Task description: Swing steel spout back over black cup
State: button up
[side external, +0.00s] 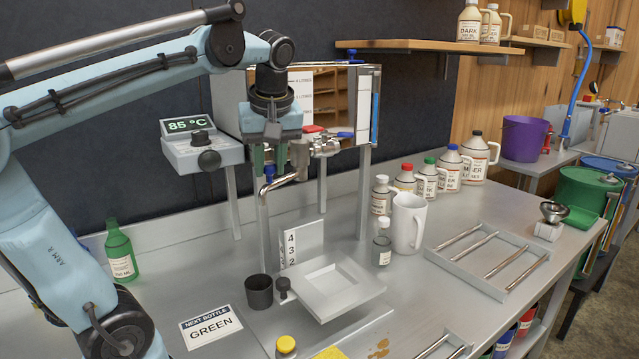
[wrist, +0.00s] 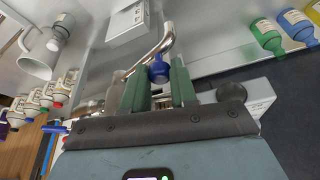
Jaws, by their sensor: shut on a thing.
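The steel spout (side external: 287,181) is a bent pipe coming off the valve (side external: 325,146) below the tank. In the wrist view the spout (wrist: 151,52) bends just beyond my fingertips. Its blue knob (side external: 269,172) also shows in the wrist view (wrist: 158,71). My gripper (side external: 270,163) has its green fingers shut on the blue knob; it also shows in the wrist view (wrist: 158,88). The black cup (side external: 259,291) stands upright on the bench, left of the square tray (side external: 330,283). The spout's outer end appears above the cup in the side view; exact alignment cannot be told.
The display box (side external: 203,146) reading 85 °C is left of my gripper. A green bottle (side external: 120,252) stands at the left. A white mug (side external: 408,222) and several syrup bottles stand at the right. A GREEN sign (side external: 210,326) lies in front, near a yellow-capped bottle (side external: 286,346).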

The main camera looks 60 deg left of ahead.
jog(key=shift+a, duration=0.1)
jog(key=shift+s+a, duration=0.15)
jog(key=shift+a, duration=0.35)
jog(key=shift+s+a, duration=0.15)
jog(key=shift+a, duration=0.8)
jog(key=o, duration=0.6)
jog(key=shift+v, duration=2.5)
